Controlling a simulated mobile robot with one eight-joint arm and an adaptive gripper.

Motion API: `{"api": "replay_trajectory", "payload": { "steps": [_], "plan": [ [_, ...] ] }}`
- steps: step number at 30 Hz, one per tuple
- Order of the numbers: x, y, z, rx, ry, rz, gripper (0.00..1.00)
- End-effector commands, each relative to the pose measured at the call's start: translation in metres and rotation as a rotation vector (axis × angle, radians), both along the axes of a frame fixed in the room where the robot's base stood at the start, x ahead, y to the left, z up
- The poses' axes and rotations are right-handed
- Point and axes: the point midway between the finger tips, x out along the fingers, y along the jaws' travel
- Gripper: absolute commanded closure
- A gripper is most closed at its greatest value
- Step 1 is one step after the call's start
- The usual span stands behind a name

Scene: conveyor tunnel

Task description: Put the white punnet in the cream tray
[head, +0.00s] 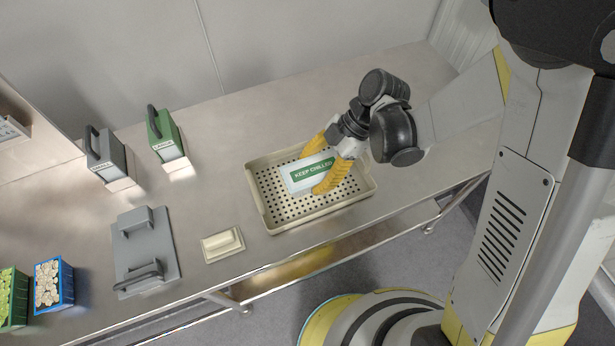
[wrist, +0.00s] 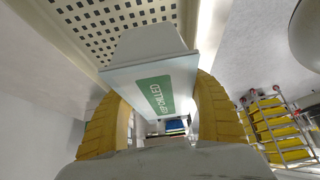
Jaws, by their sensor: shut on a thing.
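The white punnet (head: 303,174) has a green label reading "KEEP CHILLED". My gripper (head: 325,168) has yellow fingers shut on it, one on each side. The punnet is over the cream tray (head: 268,215), within its rim in the head view. I cannot tell whether its base touches the tray floor. In the wrist view the punnet (wrist: 150,80) sits between the fingers (wrist: 153,118), with the perforated cream tray (wrist: 75,45) beyond it. The tray lies on the steel table, and the part under the punnet is hidden.
A cream block (head: 222,244) and a grey plate with handles (head: 145,250) lie left of the tray. Blue (head: 54,285) and green (head: 12,298) punnets are far left. Table right of the tray is clear.

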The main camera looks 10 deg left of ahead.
Motion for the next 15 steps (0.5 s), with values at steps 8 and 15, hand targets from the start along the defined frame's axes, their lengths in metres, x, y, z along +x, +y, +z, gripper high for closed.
{"api": "replay_trajectory", "payload": {
  "steps": [8,15],
  "plan": [
    [0.035,0.018,-0.024,0.0,0.0,-0.001,0.86],
    [0.036,0.018,-0.052,0.0,0.0,-0.002,0.86]
  ]
}}
